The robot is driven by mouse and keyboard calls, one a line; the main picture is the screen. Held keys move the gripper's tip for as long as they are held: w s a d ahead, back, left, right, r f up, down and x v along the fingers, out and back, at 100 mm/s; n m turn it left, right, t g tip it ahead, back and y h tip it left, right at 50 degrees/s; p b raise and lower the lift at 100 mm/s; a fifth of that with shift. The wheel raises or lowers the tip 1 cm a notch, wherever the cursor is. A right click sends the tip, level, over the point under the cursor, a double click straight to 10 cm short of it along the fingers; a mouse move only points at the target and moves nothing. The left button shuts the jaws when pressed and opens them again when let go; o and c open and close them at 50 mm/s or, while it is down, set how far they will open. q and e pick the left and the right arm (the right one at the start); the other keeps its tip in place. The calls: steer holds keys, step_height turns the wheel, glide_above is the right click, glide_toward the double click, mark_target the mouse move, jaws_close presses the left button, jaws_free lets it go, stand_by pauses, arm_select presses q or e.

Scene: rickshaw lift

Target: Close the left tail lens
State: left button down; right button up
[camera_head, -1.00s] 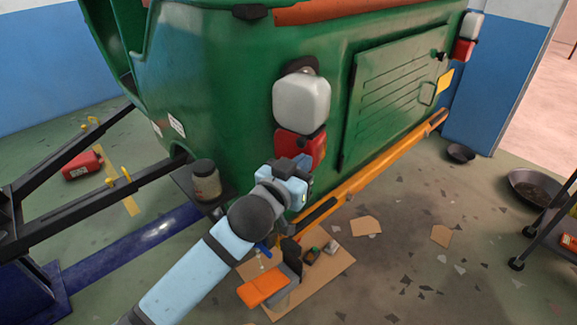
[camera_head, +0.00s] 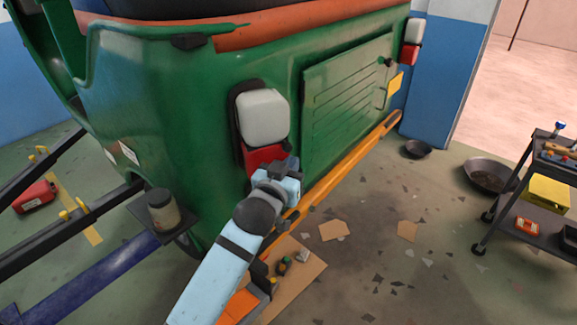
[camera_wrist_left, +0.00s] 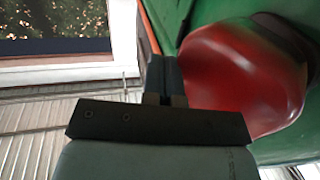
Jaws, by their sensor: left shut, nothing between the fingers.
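The left tail lens is a white upper block (camera_head: 263,117) and a red lower block (camera_head: 262,157) on the green rickshaw's rear corner. It sits upright against its dark backing (camera_head: 236,108), which shows along the left edge; whether it is fully flush I cannot tell. My left gripper (camera_head: 284,172) is at the lower part of the red block and partly hides it. In the left wrist view, the closed fingers (camera_wrist_left: 165,78) are beside the rounded red lens (camera_wrist_left: 240,80), with nothing between them. Contact is unclear. My right gripper is out of view.
The orange bumper bar (camera_head: 345,170) runs below the lens. A jar (camera_head: 163,208) stands on a small plate at left. Cardboard (camera_head: 300,275) with small items lies on the floor. A tool cart (camera_head: 535,190) stands at right.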

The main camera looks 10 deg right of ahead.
arm_select(q)
steer(key=shift+w+d, duration=0.25)
steer(key=shift+w, duration=0.25)
stand_by(0.4)
